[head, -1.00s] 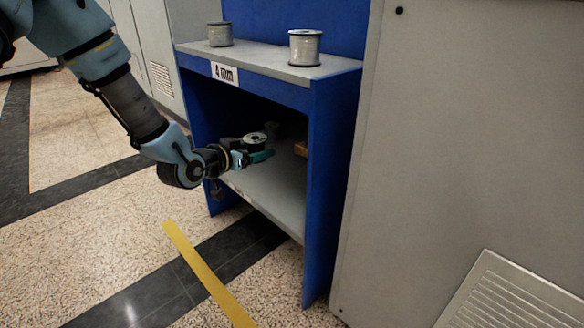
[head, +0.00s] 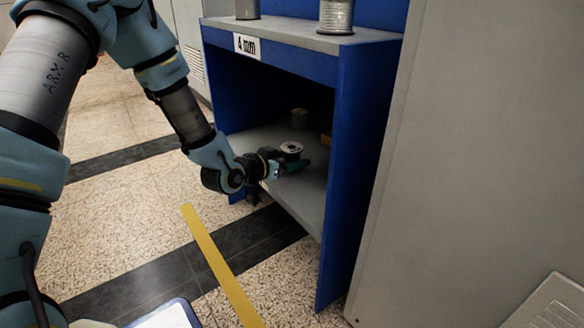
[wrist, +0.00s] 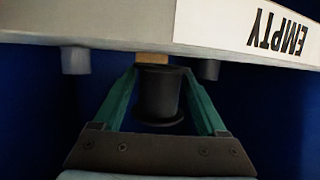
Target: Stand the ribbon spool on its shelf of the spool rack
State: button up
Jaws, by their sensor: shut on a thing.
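I cannot tell whether the spool touches the shelf. In the wrist view the spool (wrist: 158,98) is dark, with a green finger on each side of my gripper (wrist: 158,105). An upside-down "EMPTY" label (wrist: 278,33) is on a board edge there.
Two spools, one at right (head: 336,16), stand on the upper shelf, labelled "4 mm" (head: 246,45). The rack's side walls flank the bay. A grey cabinet (head: 470,160) stands at right.

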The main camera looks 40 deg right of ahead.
jog(key=shift+f, duration=0.55)
jog(key=shift+f, duration=0.15)
jog(key=o, duration=1.3)
jog(key=shift+c, duration=0.2)
jog(key=shift+a+r, duration=0.1)
jog(key=shift+r, duration=0.15)
jog(key=p+v, duration=0.5)
jog(key=v, duration=0.7)
